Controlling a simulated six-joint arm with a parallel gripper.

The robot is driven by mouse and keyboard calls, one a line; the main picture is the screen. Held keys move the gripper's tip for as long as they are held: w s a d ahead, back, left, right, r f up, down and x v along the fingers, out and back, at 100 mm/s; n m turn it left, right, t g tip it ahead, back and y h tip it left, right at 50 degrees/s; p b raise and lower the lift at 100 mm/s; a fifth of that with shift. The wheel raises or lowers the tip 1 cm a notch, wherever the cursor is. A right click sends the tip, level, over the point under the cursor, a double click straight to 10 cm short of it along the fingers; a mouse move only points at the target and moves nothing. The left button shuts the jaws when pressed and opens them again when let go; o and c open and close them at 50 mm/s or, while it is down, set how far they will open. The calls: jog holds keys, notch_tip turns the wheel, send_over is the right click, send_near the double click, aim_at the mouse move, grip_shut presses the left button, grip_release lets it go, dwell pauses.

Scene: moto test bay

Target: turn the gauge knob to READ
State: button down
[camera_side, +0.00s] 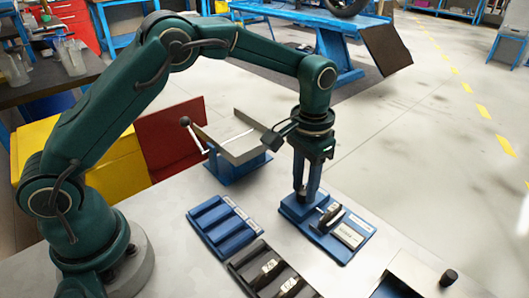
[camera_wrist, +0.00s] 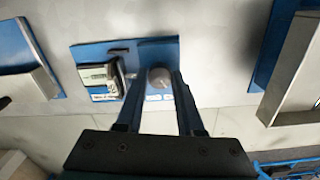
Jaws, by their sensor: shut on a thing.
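The gauge knob (camera_wrist: 160,77) is a small round grey knob on a blue plate (camera_wrist: 160,45), seen in the wrist view. My gripper (camera_wrist: 157,80) is shut on it, one dark finger on each side. Small white labels (camera_wrist: 157,97) lie by the knob, too small to read, so its setting cannot be told. In the side view my gripper (camera_side: 304,197) points straight down onto the left part of the blue plate (camera_side: 352,252), and the fingers hide the knob there. A grey gauge with a pale panel (camera_wrist: 98,75) sits beside the knob.
A blue slotted tray (camera_side: 225,228) and a dark tray holding small parts (camera_side: 270,268) lie left of and in front of the plate. A grey metal fixture with a lever (camera_side: 237,140) stands behind. A metal box with a black knob (camera_side: 448,277) is at the front right.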

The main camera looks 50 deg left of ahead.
aim_at(304, 189)
jog(key=shift+w+n, duration=0.1)
jog(key=shift+n, duration=0.7)
jog(key=shift+r, duration=0.1)
jog(key=c, duration=0.5)
grip_release()
jog(key=shift+r, duration=2.5)
jog(key=shift+a, duration=0.1)
